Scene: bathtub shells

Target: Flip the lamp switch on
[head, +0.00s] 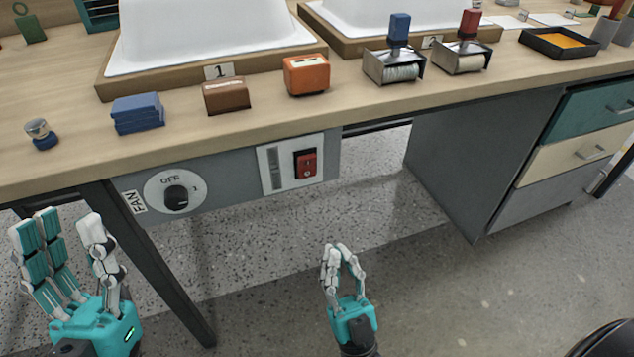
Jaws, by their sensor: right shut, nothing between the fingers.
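A red rocker switch (306,164) sits on a white plate (291,163) on the grey panel (237,165) under the table's front edge. No word "lamp" is readable on it, and I cannot tell which side is pressed. My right gripper (341,248) is shut and empty, below and a little right of the red switch, apart from the panel. My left gripper (64,223) is open and empty at the lower left, below the table edge.
A dark table leg (160,275) stands between my grippers. A drawer cabinet (500,140) is at the right.

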